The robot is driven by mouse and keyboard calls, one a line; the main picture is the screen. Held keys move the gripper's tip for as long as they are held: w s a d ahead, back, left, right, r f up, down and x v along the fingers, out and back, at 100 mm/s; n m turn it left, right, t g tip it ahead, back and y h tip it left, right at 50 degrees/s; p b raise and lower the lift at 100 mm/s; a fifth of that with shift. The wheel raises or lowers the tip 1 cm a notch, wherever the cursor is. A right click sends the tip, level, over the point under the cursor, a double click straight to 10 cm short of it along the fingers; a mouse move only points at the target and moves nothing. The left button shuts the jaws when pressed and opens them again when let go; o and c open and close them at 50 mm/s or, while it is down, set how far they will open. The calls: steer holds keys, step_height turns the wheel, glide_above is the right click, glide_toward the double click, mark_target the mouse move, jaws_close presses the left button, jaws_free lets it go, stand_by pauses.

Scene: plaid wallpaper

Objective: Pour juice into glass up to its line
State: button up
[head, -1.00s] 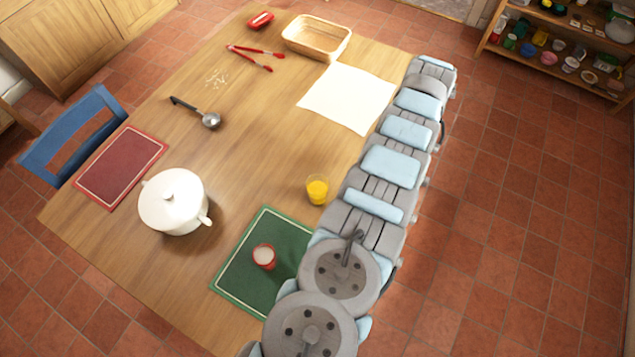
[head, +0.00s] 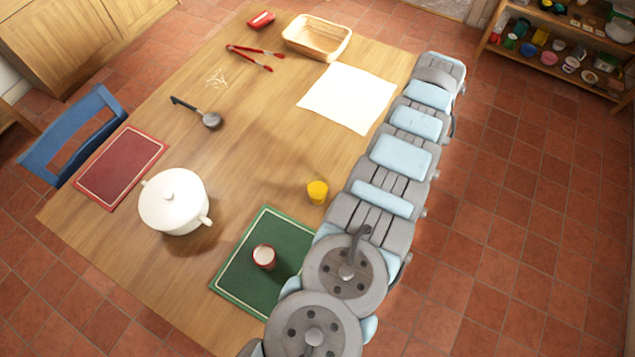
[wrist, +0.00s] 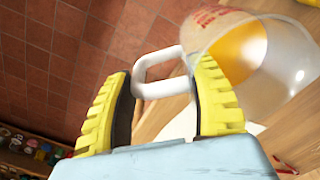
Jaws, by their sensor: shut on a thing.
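My gripper (wrist: 165,100) has yellow ribbed fingers and is shut on the white handle of a clear jug (wrist: 290,60). Gripper and jug cannot be made out in the head view. A small glass (head: 317,192) of yellow-orange juice stands on the table beside my arm. Its line is too small to make out.
A red cup with a pale top (head: 264,257) stands on a green placemat (head: 240,283). A white lidded pot (head: 172,200), ladle (head: 198,113), red tongs (head: 250,58), basket (head: 317,38) and white sheet (head: 347,98) are on the table (head: 255,150). The middle is mostly clear.

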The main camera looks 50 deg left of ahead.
steer(key=shift+w+d+r+m, duration=0.2)
steer(key=shift+w+d+r, duration=0.1)
steer(key=shift+d+r, duration=0.2)
steer(key=shift+w+d+r+m, duration=0.2)
steer(key=shift+w+d+r, duration=0.05)
steer(key=shift+d+r, duration=0.2)
stand_by(0.6)
steer(key=shift+d+r, duration=0.2)
steer(key=shift+d, duration=0.05)
steer(key=shift+w+d+r, duration=0.1)
steer(key=shift+d+r, duration=0.1)
steer(key=shift+w+d+r+m, duration=0.1)
steer(key=shift+d+r+m, duration=0.1)
steer(key=shift+d+m, duration=0.1)
steer(key=shift+r, duration=0.1)
steer(key=shift+w+d+r+m, duration=0.35)
steer(key=shift+d+r+m, duration=0.15)
steer(key=shift+d+r, duration=0.3)
steer(key=shift+d+r, duration=0.15)
stand_by(0.4)
steer(key=shift+d+r, duration=0.1)
steer(key=shift+r, duration=0.1)
